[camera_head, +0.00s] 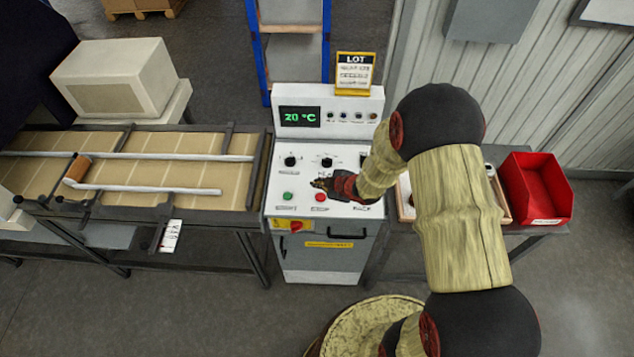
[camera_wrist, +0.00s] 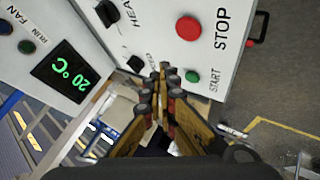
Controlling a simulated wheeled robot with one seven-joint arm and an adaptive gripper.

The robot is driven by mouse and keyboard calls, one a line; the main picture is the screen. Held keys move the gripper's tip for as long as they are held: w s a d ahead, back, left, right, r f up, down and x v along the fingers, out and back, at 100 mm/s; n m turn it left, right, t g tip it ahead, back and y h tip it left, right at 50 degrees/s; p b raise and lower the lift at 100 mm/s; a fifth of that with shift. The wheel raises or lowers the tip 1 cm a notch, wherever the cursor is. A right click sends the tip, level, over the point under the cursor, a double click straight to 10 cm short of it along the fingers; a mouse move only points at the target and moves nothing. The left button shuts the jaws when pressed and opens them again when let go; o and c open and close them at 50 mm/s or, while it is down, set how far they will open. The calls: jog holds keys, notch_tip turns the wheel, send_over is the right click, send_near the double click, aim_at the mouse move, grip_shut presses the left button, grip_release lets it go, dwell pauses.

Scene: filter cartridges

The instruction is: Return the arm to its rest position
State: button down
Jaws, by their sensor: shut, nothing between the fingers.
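My gripper (camera_head: 322,184) is shut and empty, held out over the sloped front panel of the white control cabinet (camera_head: 320,258). Its fingers (camera_wrist: 162,75) meet in the wrist view, near the panel's knobs and buttons. The red STOP button (camera_wrist: 188,28) and the green START button (camera_wrist: 192,76) show beside the fingertips. I cannot tell whether the fingers touch the panel. My arm reaches in from the lower right of the head view and bends down to the left. The cabinet's display (camera_head: 299,117) reads 20 °C in green.
A conveyor (camera_head: 140,195) with rails and a brown cylinder (camera_head: 78,168) stands left of the cabinet. A yellow-framed LOT sign (camera_head: 355,73) stands on top. A red bin (camera_head: 538,188) sits on the right table, beside a tray partly hidden by my arm.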

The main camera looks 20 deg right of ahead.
jog(key=s+d+f+m+g+h, duration=0.1)
jog(key=s+d+f, duration=0.1)
jog(key=s+d+f+m+g+h, duration=0.1)
jog(key=s+d+f+m, duration=0.1)
jog(key=s, duration=0.1)
jog(key=shift+d+f, duration=0.15)
jog(key=shift+d, duration=0.1)
jog(key=s+d, duration=0.1)
jog(key=s+d+m+g+h, duration=0.1)
jog(key=shift+s+d+m+h, duration=0.15)
jog(key=shift+s+m+h, duration=0.15)
jog(key=s+d+r+m+g+h+b, duration=0.2)
jog(key=s+r+m+g+b, duration=0.2)
jog(key=s+r+m+b, duration=0.7)
jog(key=s+a+r+n+t+y+b, duration=0.1)
jog(key=s+a+r+t+b, duration=0.3)
jog(key=s+a+r+b, duration=0.4)
jog(key=s+r, duration=0.2)
jog(key=s, duration=0.1)
jog(key=shift+n+y, duration=0.4)
jog(key=shift+a, duration=0.1)
